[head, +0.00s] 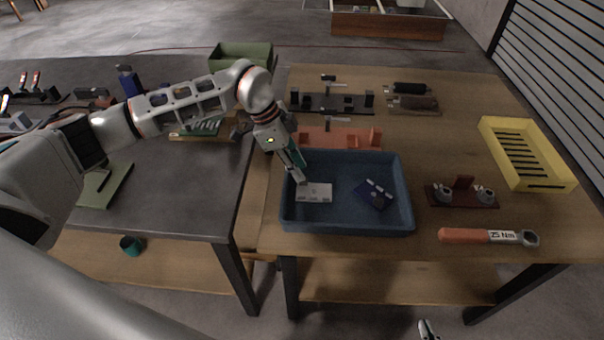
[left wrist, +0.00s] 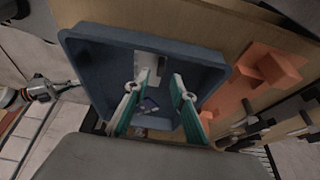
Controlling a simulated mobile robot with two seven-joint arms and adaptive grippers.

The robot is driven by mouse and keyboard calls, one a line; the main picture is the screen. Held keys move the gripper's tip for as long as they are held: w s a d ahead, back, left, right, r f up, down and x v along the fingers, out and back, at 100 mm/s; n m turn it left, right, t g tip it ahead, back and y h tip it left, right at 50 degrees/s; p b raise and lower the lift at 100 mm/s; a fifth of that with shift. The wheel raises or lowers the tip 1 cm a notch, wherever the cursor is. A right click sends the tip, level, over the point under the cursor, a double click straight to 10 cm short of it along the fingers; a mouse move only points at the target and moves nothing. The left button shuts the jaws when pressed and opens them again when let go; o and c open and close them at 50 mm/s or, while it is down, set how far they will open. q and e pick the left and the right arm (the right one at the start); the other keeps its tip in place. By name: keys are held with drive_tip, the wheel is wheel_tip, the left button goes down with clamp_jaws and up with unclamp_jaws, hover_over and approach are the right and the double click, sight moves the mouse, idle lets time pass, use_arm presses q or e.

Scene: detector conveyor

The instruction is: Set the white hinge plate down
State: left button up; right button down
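The white hinge plate (head: 318,193) appears to lie flat on the floor of the blue tray (head: 350,223), in its left part. My left gripper (head: 300,178) points down into the tray at the plate's upper left edge. In the left wrist view its two teal fingers (left wrist: 159,78) stand apart, with a gap between the tips. A pale piece of the plate (left wrist: 146,62) shows beside the left fingertip; whether they touch is unclear.
A dark blue plate (head: 374,195) lies in the tray's right part. An orange fixture (head: 340,137) stands behind the tray. A dark red fixture (head: 462,194), torque wrench (head: 480,236) and yellow crate (head: 525,155) are to the right.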

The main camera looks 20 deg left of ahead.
use_arm(q)
drive_tip(key=w+v, duration=0.1)
drive_tip(key=v, duration=0.7)
drive_tip(key=shift+s+a+r, duration=0.15)
drive_tip(key=shift+s+r, duration=0.15)
drive_tip(key=shift+s, duration=0.25)
drive_tip(key=shift+s, duration=0.1)
